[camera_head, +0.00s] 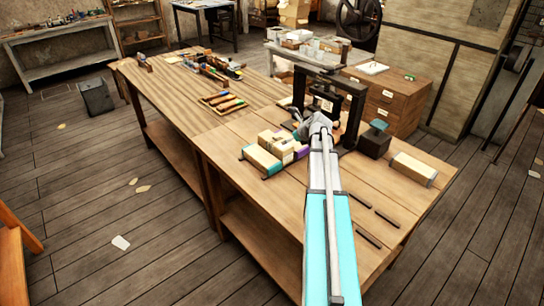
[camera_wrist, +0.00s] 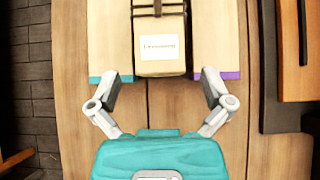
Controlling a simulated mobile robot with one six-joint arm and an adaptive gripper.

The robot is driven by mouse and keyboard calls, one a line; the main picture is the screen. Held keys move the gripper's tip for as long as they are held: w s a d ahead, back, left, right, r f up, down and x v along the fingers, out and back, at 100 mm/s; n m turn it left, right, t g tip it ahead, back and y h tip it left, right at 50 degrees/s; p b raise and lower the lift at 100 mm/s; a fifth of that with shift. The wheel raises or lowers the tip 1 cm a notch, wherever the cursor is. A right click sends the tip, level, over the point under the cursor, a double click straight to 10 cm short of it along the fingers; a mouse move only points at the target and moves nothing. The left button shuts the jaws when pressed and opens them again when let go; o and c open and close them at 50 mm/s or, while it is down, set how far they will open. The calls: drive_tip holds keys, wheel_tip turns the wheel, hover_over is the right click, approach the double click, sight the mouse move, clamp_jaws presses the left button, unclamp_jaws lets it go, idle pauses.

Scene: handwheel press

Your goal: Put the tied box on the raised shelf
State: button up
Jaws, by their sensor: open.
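The tied box (camera_wrist: 160,67) is brown with dark ties and a white label, at the top middle of the wrist view. It lies between, or on top of, a pale block with a teal end (camera_wrist: 108,40) and one with a purple end (camera_wrist: 214,40); I cannot tell which. In the head view the tied box (camera_head: 283,147) sits in this cluster on the workbench, partly hidden. My gripper (camera_wrist: 162,88) is open, with its fingertips spread apart near the box's near end. In the head view my gripper (camera_head: 313,122) is over the bench. I cannot identify the raised shelf with certainty.
A black press frame (camera_head: 353,108) stands on the workbench (camera_head: 225,142) just behind my gripper. A dark block with a teal top (camera_head: 375,140) and a pale block (camera_head: 413,168) are to the right. A tray of tools (camera_head: 222,104) lies further left. The bench's front has bare room.

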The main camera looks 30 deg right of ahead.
sight(280, 144)
drive_tip(key=shift+b+x, duration=1.2)
drive_tip(key=shift+x, duration=0.9)
drive_tip(key=b+x, duration=0.2)
drive_tip(key=x, duration=0.1)
drive_tip(key=shift+s+f+b, duration=0.2)
drive_tip(key=shift+f+b, duration=0.05)
drive_tip(key=shift+b, duration=0.05)
drive_tip(key=shift+b+x, duration=0.65)
drive_tip(key=shift+x, duration=0.35)
drive_tip(key=shift+r, duration=0.1)
drive_tip(key=c, duration=0.9)
drive_tip(key=shift+c, duration=0.2)
drive_tip(key=shift+w+r, duration=0.1)
